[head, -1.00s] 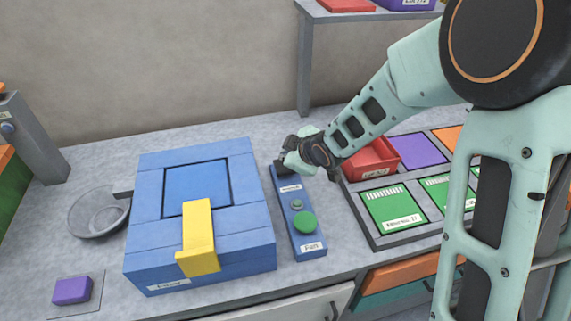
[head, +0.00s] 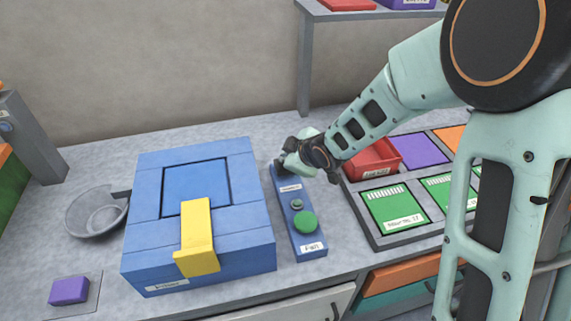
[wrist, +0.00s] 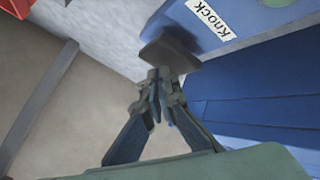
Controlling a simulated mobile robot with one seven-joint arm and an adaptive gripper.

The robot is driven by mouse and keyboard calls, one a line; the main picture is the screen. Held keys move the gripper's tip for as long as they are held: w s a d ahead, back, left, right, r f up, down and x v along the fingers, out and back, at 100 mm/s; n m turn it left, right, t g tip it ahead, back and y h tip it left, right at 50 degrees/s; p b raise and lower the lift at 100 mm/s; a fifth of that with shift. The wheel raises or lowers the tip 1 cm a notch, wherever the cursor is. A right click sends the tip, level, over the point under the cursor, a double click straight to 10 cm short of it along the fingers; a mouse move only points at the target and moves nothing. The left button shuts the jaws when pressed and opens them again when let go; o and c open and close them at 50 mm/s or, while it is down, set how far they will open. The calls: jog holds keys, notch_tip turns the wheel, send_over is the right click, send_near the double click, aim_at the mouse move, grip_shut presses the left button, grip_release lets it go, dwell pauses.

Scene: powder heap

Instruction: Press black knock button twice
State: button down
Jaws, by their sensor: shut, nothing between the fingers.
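The blue control panel (head: 311,245) lies on the counter to the right of the blue box. At its far end, the black knock button (wrist: 170,50) shows in the wrist view as a dark block near the "Knock" label (wrist: 208,18). In the head view my gripper (head: 281,166) is over that end and largely hides the button. In the wrist view my gripper (wrist: 160,73) is shut and empty. Its fingertips are at the button's edge; I cannot tell whether they touch it.
A green button (head: 306,222) and a smaller one (head: 297,204) are nearer on the panel. The blue box (head: 245,248) with a yellow latch (head: 197,240) stands close on the left. A red bin (head: 372,158) and a grey tray (head: 377,236) are on the right.

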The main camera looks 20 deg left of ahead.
jog(key=shift+f+b, duration=0.95)
jog(key=shift+f, duration=0.1)
dwell(0.5)
jog(key=shift+d+r, duration=0.1)
jog(key=shift+r+p, duration=1.25)
jog(key=shift+r, duration=0.1)
notch_tip(320, 180, up, 5)
jog(key=p, duration=0.4)
jog(key=shift+r, duration=0.15)
dwell(0.4)
